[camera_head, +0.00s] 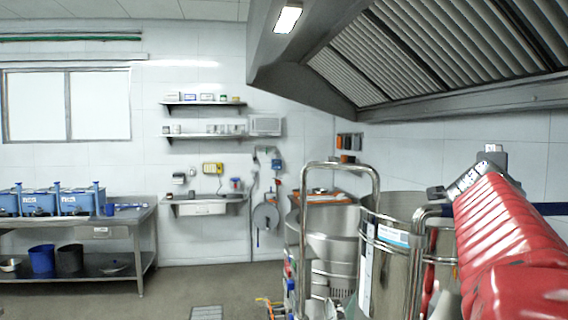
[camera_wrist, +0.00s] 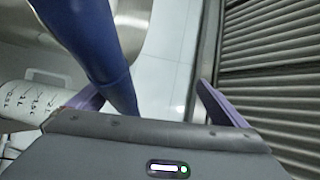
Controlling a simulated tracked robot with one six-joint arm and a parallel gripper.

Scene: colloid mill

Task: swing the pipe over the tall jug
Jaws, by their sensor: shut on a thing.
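In the wrist view, a thick blue length (camera_wrist: 88,45), which I take to be the pipe's sleeve or handle, runs from the top left down between the jaws of my gripper (camera_wrist: 150,95). It lies close to the left finger, with a wide gap to the right finger. My gripper is shut on it; the contact itself is not clear. In the head view my red arm covers the lower right and hides most of the gripper.
A tall steel vessel (camera_head: 396,268) with a label stands left of my arm. A bent steel tube rail (camera_head: 303,235) and another steel vessel (camera_head: 335,250) are beside it. The extractor hood (camera_head: 430,105) hangs overhead. Floor (camera_head: 225,285) is clear by the left steel table (camera_head: 140,225).

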